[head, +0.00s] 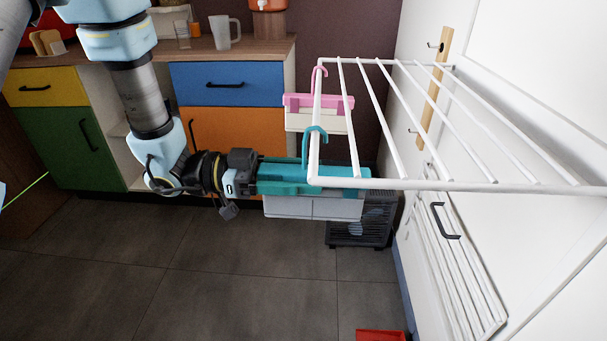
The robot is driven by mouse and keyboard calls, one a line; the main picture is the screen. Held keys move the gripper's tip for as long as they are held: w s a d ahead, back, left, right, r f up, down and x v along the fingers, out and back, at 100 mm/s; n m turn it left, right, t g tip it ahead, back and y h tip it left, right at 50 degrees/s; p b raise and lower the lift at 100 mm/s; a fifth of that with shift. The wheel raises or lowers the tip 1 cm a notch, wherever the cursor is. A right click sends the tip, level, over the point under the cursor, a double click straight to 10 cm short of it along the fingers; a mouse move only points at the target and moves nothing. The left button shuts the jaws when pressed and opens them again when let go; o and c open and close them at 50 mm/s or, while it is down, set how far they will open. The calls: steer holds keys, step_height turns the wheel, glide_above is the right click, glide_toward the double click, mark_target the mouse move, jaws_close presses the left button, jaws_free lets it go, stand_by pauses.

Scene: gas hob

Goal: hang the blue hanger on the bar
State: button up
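The blue hanger (290,181), teal in colour, is held level below the left end of the white rack, with a pale grey piece hanging under it. Its hook (316,131) curves over the rack's left side bar (316,110); I cannot tell whether it rests on the bar. My gripper (254,173) is at the hanger's left end and appears shut on it; the fingertips are partly hidden. A pink hanger (312,101) hangs from the same bar farther back, with its hook around it.
The white wall rack (440,187) extends right with several rods. A folded rack (455,260) is lower on the wall. A dark crate-like object (360,228) stands on the floor behind the hanger. Cabinets with a blue drawer (228,84) are behind my arm. Open floor lies at front left.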

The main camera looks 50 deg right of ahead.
steer(key=shift+o, duration=0.7)
steer(key=v, duration=1)
steer(key=shift+w+a+b, duration=0.25)
steer(key=shift+w+b, duration=0.05)
steer(key=shift+b, duration=0.1)
